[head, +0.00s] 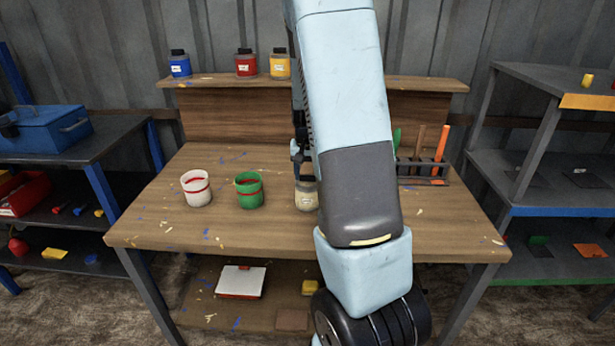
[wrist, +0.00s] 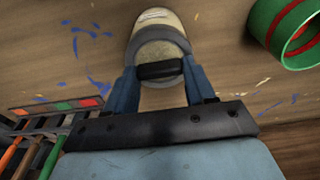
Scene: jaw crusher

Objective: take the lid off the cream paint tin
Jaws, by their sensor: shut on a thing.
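The cream paint tin (head: 306,198) stands on the workbench, partly hidden behind my arm in the head view. In the wrist view the tin's pale side with a label (wrist: 155,20) shows beyond its speckled beige-grey lid (wrist: 163,50). My gripper (wrist: 160,72) is over the lid, its two blue fingers shut on the lid's black knob. The lid appears to sit on the tin; I cannot tell whether there is a gap. In the head view my gripper (head: 301,172) is just above the tin, mostly hidden by my arm.
A green tin (head: 249,192) and a white tin (head: 196,190) with red bands stand open to the left. A tool rack (head: 430,180) stands to the right. Blue, red and yellow jars (head: 280,66) stand on the back shelf. The bench front is mostly clear.

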